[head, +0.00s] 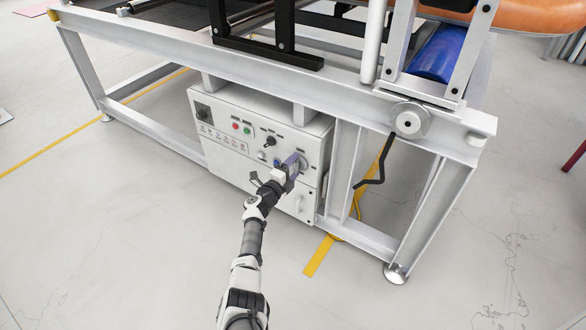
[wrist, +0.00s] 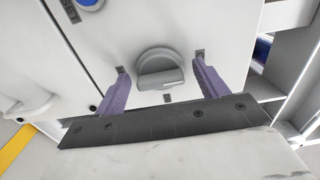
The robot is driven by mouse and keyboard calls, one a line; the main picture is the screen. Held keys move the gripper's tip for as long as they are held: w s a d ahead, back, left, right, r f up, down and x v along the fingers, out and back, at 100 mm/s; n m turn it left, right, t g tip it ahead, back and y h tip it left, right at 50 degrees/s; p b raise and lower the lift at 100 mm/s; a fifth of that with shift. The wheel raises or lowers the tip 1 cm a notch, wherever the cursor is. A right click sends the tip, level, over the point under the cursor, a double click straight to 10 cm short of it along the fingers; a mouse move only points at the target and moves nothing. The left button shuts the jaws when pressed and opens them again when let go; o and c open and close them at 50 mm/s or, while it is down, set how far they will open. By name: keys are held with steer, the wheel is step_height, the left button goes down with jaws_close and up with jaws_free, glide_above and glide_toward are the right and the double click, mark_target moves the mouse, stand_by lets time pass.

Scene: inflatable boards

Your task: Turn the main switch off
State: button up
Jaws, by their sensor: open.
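The main switch (wrist: 158,62) is a grey round rotary knob with a raised bar grip, on the white front of the control box (head: 228,150). In the wrist view its bar lies roughly crosswise, with small label plates around it. My gripper (wrist: 161,72) is open, its two purple fingers on either side of the knob, with gaps showing between each finger and the knob. In the head view my gripper (head: 290,162) is at the right part of the box front and largely hides the knob. I cannot tell how deep the fingertips reach.
A black knob (head: 269,142) and red and green buttons (head: 236,126) sit left of my gripper. A grey metal frame (head: 340,85) surrounds the box. A black crank handle (head: 379,170) hangs to the right. The floor in front is clear.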

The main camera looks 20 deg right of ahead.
steer(key=p+v, duration=0.5)
steer(key=v, duration=0.8)
steer(key=shift+s+a, duration=0.25)
steer(key=shift+a, duration=0.05)
